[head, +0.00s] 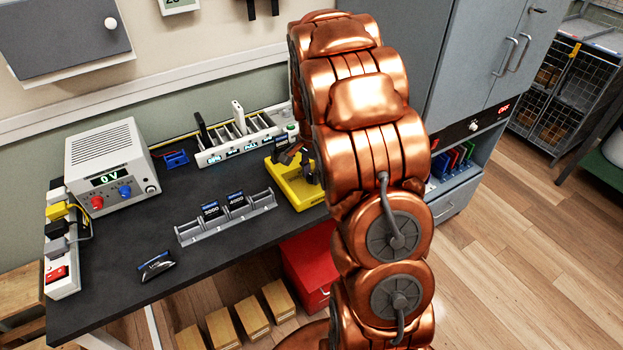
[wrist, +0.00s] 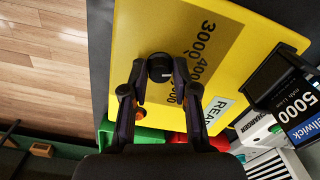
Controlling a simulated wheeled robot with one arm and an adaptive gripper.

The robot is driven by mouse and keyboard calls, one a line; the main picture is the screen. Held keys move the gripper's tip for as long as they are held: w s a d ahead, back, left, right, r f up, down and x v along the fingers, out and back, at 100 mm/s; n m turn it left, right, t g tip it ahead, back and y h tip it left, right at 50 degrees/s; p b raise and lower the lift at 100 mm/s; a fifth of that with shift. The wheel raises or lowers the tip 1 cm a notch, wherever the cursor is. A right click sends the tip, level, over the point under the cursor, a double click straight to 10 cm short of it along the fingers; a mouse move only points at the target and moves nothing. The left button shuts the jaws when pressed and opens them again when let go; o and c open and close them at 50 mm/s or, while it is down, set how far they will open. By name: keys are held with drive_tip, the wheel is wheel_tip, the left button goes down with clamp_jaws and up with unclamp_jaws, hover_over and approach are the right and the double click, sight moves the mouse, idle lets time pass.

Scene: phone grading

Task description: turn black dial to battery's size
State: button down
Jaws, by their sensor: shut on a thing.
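The black dial (wrist: 160,68) sits on the yellow unit (wrist: 215,18) in the wrist view, beside printed numbers 3000, 4000 and one ending in 000. My gripper (wrist: 160,75) has its two fingers closed on either side of the dial, holding it. I cannot see a pointer mark on the dial. A battery (wrist: 302,118) marked 5000 shows at the right edge, near a black block on the unit. In the head view the yellow unit (head: 302,196) stands at the table's right end, and my gripper (head: 291,156) is over it; my arm hides part of it.
A grey rack (head: 190,233) holds two batteries marked 5000 and 4000. A dark pack (head: 155,265) lies at the front left of the table. A white charger strip (head: 215,155) stands behind, and a power supply (head: 108,150) reading 0 V stands left. The table between them is clear.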

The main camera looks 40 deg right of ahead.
sight(312, 175)
drive_tip(key=m+b, duration=0.1)
drive_tip(key=m, duration=0.2)
drive_tip(key=shift+f, duration=0.15)
drive_tip(key=m, duration=0.3)
drive_tip(key=shift+m+b, duration=0.3)
drive_tip(key=shift+b, duration=0.05)
drive_tip(key=m+p, duration=0.1)
drive_tip(key=m, duration=0.5)
drive_tip(key=c, duration=0.9)
unclamp_jaws()
drive_tip(key=shift+r, duration=0.2)
wheel_tip(312, 175, up, 12)
